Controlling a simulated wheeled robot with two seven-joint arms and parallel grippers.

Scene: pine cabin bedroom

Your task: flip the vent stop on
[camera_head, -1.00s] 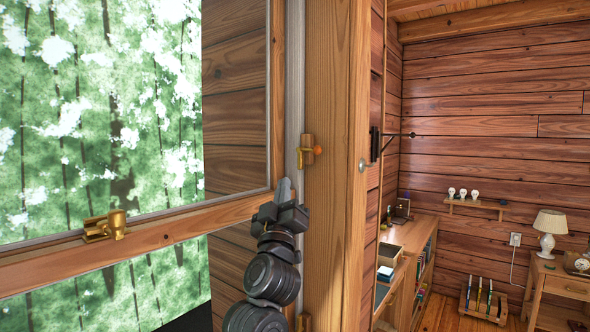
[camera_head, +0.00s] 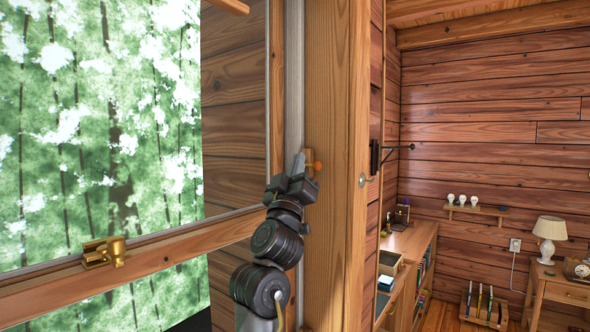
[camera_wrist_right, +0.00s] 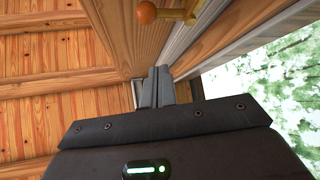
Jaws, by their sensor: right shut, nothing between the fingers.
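The vent stop (camera_head: 312,157) is a small wooden block with an orange knob on the window's side post. My right gripper largely covers it in the head view, leaving part of the block and the knob showing. In the right wrist view, its orange knob (camera_wrist_right: 146,12) and brass piece (camera_wrist_right: 178,14) show at the top edge, past the fingertips. My right gripper (camera_head: 299,160) is shut and empty, pointing up along the post at the stop's left side. Its shut fingers also show in the right wrist view (camera_wrist_right: 158,84). I cannot tell whether they touch the stop. My left gripper is not in view.
The window sash rail (camera_head: 165,250) carries a brass latch (camera_head: 104,252) at left. The wooden post (camera_head: 338,220) stands close to my right arm. A bookshelf (camera_head: 412,243), a lamp (camera_head: 550,235) and a nightstand (camera_head: 550,290) are farther back at right.

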